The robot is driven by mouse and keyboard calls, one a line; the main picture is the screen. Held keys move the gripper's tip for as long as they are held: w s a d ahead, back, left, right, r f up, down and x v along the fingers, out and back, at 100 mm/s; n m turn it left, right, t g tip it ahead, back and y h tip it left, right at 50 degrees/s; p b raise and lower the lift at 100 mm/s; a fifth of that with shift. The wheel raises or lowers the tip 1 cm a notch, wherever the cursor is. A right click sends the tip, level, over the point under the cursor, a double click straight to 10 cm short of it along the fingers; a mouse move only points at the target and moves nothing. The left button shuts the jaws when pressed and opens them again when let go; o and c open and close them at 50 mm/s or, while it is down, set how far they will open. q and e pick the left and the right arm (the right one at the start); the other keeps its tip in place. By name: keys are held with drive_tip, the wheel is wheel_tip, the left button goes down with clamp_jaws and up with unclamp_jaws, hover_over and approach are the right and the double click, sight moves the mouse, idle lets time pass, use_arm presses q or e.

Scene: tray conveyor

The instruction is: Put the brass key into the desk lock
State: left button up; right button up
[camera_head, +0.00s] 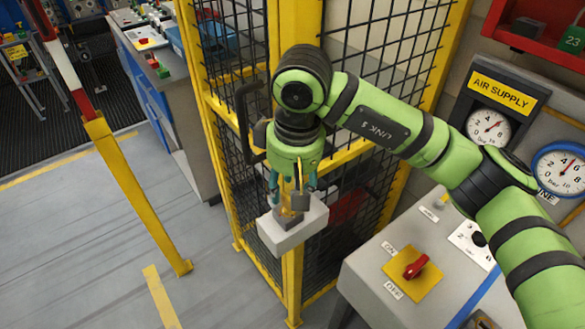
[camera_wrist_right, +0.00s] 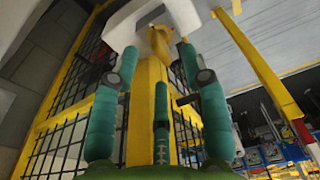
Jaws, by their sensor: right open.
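A brass key (camera_head: 291,208) stands at a pale grey box (camera_head: 293,234) on the yellow fence post; my fingers partly hide it. My right gripper (camera_head: 291,186) is open just above the box, pointing down, with its fingers around the key. In the right wrist view, the teal fingers (camera_wrist_right: 157,78) are spread apart. The key (camera_wrist_right: 160,42) shows between and beyond their tips, against the box (camera_wrist_right: 150,18). The grey desk (camera_head: 372,258) is at lower right. I cannot tell for sure which fitting on it is the lock. My left gripper is not in view.
The yellow-framed mesh fence (camera_head: 225,105) stands right behind my gripper. On the desk are a red rotary switch (camera_head: 416,267) on a yellow plate and a white plate (camera_head: 463,236) with a black knob. A yellow post (camera_head: 140,195) stands left. The floor between is clear.

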sight(288, 208)
drive_tip(key=f, duration=0.1)
drive_tip(key=w+f, duration=0.1)
drive_tip(key=shift+f+p, duration=0.3)
drive_tip(key=shift+p, duration=0.1)
drive_tip(key=shift+a+f, duration=0.1)
drive_tip(key=shift+f, duration=0.75)
drive_tip(key=shift+c, duration=1.2)
clamp_jaws()
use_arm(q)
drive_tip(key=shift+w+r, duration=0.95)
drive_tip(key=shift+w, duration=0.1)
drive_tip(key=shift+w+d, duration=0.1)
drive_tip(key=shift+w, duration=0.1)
use_arm(e)
drive_tip(key=shift+r, duration=0.25)
